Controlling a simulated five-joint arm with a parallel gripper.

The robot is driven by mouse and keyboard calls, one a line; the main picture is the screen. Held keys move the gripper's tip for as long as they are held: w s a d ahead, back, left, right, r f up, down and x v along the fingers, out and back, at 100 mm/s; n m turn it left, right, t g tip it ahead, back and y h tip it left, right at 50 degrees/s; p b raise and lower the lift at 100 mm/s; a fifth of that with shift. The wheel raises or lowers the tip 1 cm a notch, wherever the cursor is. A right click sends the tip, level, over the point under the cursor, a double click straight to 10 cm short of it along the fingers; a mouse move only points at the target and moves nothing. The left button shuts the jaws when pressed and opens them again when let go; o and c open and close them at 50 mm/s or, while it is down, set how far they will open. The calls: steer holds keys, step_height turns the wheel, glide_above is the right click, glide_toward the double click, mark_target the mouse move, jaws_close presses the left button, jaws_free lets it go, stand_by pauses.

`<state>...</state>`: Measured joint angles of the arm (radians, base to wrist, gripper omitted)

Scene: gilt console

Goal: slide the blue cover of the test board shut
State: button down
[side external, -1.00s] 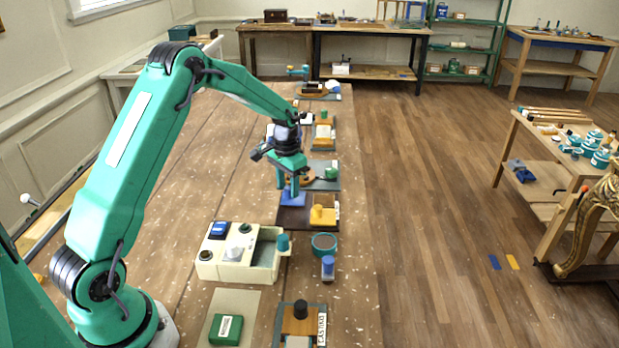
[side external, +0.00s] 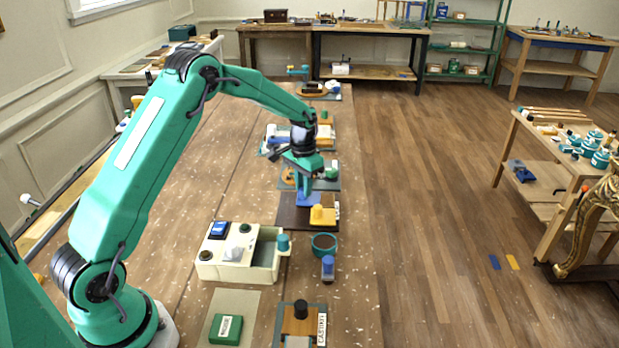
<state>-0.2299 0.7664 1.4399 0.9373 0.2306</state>
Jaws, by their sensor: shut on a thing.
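The test board (side external: 288,217) is a dark, flat board on the long wooden bench, with a pale strip and a yellow block (side external: 322,216) at its right side. The blue cover (side external: 308,204) lies on the board, against or very close to the left of the yellow block; I cannot tell whether they touch. My gripper (side external: 307,190) points down over the cover and is shut on it. The fingers hide the gripped part and some of the cover.
A cream box (side external: 232,268) with an open compartment stands nearer me. A teal round dish (side external: 324,244) and a blue-topped jar (side external: 328,268) sit close in front of the board. Other small boards line the bench behind it.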

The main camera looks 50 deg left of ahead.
mark_target(320, 198)
steer(key=w+d, duration=0.3)
steer(key=shift+w+d, duration=0.2)
steer(key=shift+w, duration=0.05)
steer(key=c, duration=1.3)
jaws_free()
steer(key=shift+o, duration=0.2)
steer(key=shift+s+r, duration=0.1)
steer(key=shift+r, duration=0.1)
step_height(320, 198, up, 8)
steer(key=shift+f, duration=0.25)
